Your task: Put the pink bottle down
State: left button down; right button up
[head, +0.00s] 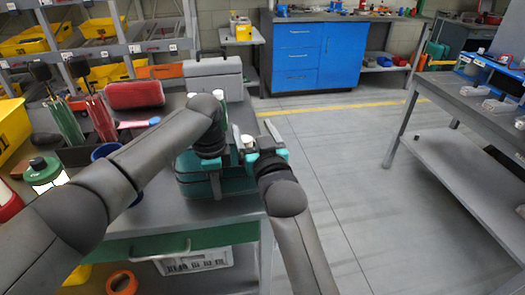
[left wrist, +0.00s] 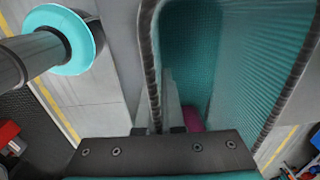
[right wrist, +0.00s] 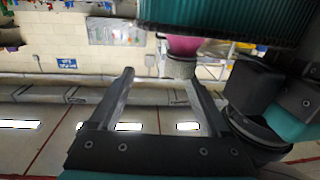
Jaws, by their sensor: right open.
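The pink bottle (right wrist: 183,46) shows in the right wrist view with its pale cap (right wrist: 181,68) beyond the rim of a ribbed teal bin (right wrist: 225,24). In the head view, only the cap (head: 247,141) shows. A pink patch of it (left wrist: 192,119) shows inside the bin in the left wrist view. My right gripper (head: 252,136) is open, its fingers apart near the cap and not closed on it. My left gripper (head: 215,185) points down at the bin; its fingers seem to pinch the bin wall (left wrist: 151,62), one on each side. The bottle's base is hidden.
The bin stands on the grey workbench (head: 150,215). Behind it is a grey case (head: 212,68). To the left are a red case (head: 134,93), green and red tools, and a lantern (head: 46,174). Open floor (head: 345,165) lies to the right.

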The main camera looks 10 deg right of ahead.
jog(key=s, duration=0.9)
jog(key=shift+d, duration=0.4)
pick_arm(q)
jog(key=c, duration=1)
grip_release()
jog(key=shift+o, duration=0.2)
jog(key=shift+r, duration=0.1)
